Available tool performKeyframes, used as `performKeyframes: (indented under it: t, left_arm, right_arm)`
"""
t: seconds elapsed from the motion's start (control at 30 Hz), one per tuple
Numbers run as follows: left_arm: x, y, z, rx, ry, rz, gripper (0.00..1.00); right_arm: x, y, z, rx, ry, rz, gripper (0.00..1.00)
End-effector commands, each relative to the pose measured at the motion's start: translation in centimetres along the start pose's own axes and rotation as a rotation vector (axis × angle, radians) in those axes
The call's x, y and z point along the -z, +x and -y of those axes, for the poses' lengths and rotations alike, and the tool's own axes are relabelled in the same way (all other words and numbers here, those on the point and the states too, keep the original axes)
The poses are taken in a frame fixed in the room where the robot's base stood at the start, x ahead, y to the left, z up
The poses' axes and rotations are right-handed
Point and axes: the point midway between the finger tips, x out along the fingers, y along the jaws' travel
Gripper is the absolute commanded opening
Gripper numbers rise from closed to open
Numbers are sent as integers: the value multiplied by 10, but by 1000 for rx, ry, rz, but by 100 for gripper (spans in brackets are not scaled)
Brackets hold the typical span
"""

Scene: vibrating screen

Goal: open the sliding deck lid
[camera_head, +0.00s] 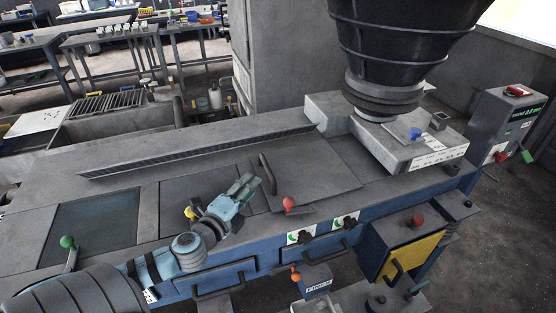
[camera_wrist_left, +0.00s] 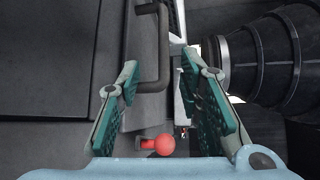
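The deck lid (camera_head: 315,165) looks like a flat grey plate on top of the blue-sided machine. A dark bar handle (camera_head: 267,173) stands at its left edge; I cannot tell exactly where the plate ends. My left gripper (camera_head: 248,183) is just left of and in front of this handle, above the deck. In the left wrist view the gripper (camera_wrist_left: 160,75) is open and empty. The handle (camera_wrist_left: 163,50) shows beyond the fingertips, between the fingers, and does not look gripped. My right gripper is not in view.
A red ball knob (camera_head: 288,203) stands right of the gripper; it also shows in the wrist view (camera_wrist_left: 163,145). A yellow knob (camera_head: 190,213) is close to my left wrist. A large black hopper (camera_head: 395,50) hangs over the machine's right end. A green-knobbed lever (camera_head: 68,242) is at left.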

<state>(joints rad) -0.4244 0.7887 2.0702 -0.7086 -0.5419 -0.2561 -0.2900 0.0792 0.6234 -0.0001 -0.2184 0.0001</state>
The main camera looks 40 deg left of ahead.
Motion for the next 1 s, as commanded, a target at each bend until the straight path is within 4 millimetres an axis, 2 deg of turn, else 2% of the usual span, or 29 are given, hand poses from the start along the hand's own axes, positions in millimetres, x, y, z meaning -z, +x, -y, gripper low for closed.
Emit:
performKeyframes:
  t: [0.23,0.43,0.6,0.87,1.0]
  left_arm:
    - [0,72,2,-1,-9,3,33]
    - [2,116,0,-3,-8,-3,33]
    - [2,132,-1,-4,-5,-5,33]
    - [3,135,-1,-3,-1,-6,33]
    - [3,135,-1,-3,-1,-6,12]
  right_arm:
    - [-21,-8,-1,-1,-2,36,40]
    - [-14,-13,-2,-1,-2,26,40]
    - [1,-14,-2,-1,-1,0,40]
    - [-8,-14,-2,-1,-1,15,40]
    - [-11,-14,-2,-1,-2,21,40]
